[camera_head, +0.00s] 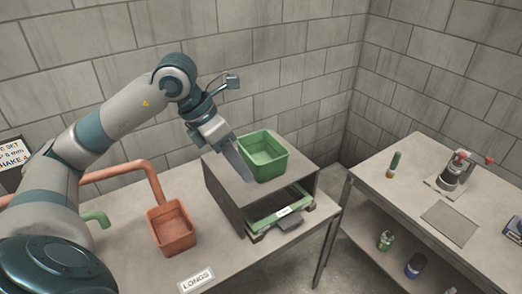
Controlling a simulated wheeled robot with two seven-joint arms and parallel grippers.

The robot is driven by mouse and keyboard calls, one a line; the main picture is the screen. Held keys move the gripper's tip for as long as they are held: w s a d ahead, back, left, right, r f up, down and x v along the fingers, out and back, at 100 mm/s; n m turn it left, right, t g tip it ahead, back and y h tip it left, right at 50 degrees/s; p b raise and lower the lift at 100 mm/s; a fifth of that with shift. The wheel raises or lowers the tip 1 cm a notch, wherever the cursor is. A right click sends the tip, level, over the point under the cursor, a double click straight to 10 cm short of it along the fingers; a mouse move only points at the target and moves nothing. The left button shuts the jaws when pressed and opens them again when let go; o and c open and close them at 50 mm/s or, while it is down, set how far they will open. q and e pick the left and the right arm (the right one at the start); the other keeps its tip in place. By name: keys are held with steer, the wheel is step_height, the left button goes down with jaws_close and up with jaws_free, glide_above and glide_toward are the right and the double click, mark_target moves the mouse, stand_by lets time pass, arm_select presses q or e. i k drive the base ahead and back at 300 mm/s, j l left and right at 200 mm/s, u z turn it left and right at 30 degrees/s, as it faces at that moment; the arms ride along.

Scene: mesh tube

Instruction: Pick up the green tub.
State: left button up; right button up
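The green tub (263,165) is an open-topped, square container standing upright on top of a grey box-like shelf (228,183) on the left table. My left gripper (242,165) reaches down from the upper left, and its fingers are at the tub's left side. I see one broad grey finger just outside or against the left wall. I cannot tell whether it touches the tub, or whether the fingers are open or shut. My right gripper is not in view.
An orange tub (171,228) stands left of the shelf, near orange and green pipes. A green-framed item (281,211) lies inside the shelf. A label plate (196,280) lies at the front. A second table (443,222) at right holds a red-handled device (456,171) and a green cylinder (394,164).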

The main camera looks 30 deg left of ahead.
mark_target(266, 157)
steer(key=i+j, duration=0.9)
steer(key=j, duration=0.2)
